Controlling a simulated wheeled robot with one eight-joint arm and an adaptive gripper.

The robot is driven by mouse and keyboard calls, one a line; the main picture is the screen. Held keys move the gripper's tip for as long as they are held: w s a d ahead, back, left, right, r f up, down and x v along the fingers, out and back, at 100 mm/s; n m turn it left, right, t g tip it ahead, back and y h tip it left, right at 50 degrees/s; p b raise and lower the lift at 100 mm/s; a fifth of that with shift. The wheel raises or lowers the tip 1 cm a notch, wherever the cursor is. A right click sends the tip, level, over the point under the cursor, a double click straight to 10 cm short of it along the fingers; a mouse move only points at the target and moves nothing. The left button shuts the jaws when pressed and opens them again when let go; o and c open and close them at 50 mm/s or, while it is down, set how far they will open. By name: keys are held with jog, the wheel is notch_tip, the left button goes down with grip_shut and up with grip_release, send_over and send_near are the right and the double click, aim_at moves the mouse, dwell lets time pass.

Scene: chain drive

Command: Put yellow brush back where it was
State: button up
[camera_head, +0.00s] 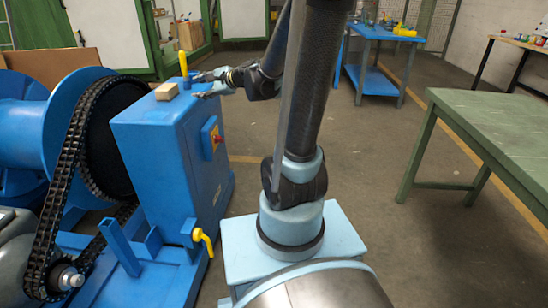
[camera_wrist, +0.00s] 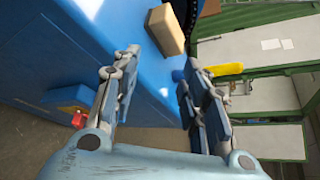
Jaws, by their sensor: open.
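The yellow brush (camera_head: 183,63) is in the head view at the far edge of the blue cabinet's top, with its yellow handle pointing up. It also shows in the wrist view (camera_wrist: 226,69), beyond my right-hand finger, which hides part of it. My gripper (camera_head: 197,86) is open at the right edge of the cabinet top, its fingers pointing left. In the wrist view the space between the fingers of my gripper (camera_wrist: 158,85) is empty. I cannot tell whether a finger touches the brush.
A tan block (camera_head: 166,91) lies on the blue cabinet (camera_head: 160,135), near my fingertips. A black chain (camera_head: 72,150) and a blue drum stand left of it. A yellow lever (camera_head: 203,240) is low in front.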

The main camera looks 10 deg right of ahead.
jog(key=s+d+f+n+g+h, duration=0.2)
jog(key=s+d+f+n, duration=0.3)
jog(key=s, duration=0.4)
jog(key=s+d+f+n+g+h, duration=0.3)
jog(key=s+d+f+n+h, duration=0.2)
jog(key=s+d, duration=0.3)
jog(key=s+d+f+n+g+h, duration=0.2)
jog(key=s+d+f+n, duration=0.3)
jog(key=s, duration=0.7)
jog(key=shift+s+d+f+n+h, duration=0.15)
jog(key=shift+d+f+n+h, duration=0.15)
jog(key=shift+d+h, duration=0.65)
jog(key=shift+d+y, duration=0.2)
jog(key=shift+y, duration=0.05)
